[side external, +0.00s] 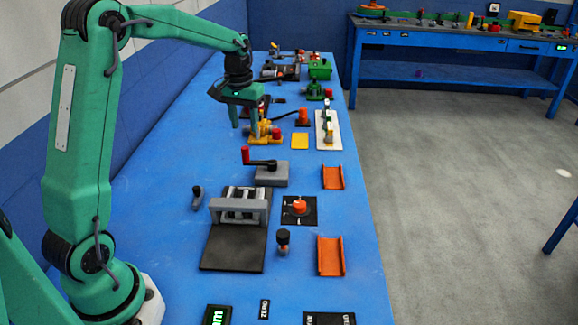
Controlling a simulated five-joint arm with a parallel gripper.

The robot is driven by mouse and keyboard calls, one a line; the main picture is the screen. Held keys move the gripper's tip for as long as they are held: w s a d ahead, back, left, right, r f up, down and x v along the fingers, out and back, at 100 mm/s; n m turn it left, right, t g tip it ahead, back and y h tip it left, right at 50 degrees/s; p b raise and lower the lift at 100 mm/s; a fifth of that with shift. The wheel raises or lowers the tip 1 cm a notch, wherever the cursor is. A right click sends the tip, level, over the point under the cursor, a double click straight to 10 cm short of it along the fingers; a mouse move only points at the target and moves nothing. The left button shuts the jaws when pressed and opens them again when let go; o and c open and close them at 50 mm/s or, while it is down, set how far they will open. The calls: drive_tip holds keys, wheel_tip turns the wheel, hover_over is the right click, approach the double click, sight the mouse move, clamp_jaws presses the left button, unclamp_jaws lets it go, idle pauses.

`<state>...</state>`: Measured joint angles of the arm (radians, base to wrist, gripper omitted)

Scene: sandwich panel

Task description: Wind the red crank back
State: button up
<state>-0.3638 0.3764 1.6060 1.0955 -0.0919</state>
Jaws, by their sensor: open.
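The red crank has an upright red handle (245,155) at the left end of a dark arm, which is mounted on a grey block (272,175) in the middle of the blue table. My gripper (244,122) is open and points down, with its two green fingers apart. It is beyond the crank in the picture, beside a yellow device with a red part (275,132). The fingers do not touch the red handle. I cannot tell how high the fingertips are above the table.
A grey roller press (238,210) stands in front of the crank, with a small dark lever (197,197) to its left. An orange knob (299,206) and orange channels (332,177) lie to the right. Several devices fill the far end. Bare blue table lies left of the crank.

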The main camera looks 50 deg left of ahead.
hover_over(245, 148)
drive_tip(key=shift+n+g, duration=0.4)
wheel_tip(245, 148, down, 4)
drive_tip(key=shift+a+f, duration=0.1)
drive_tip(key=shift+f, duration=0.1)
drive_tip(key=shift+f, duration=3.8)
clamp_jaws()
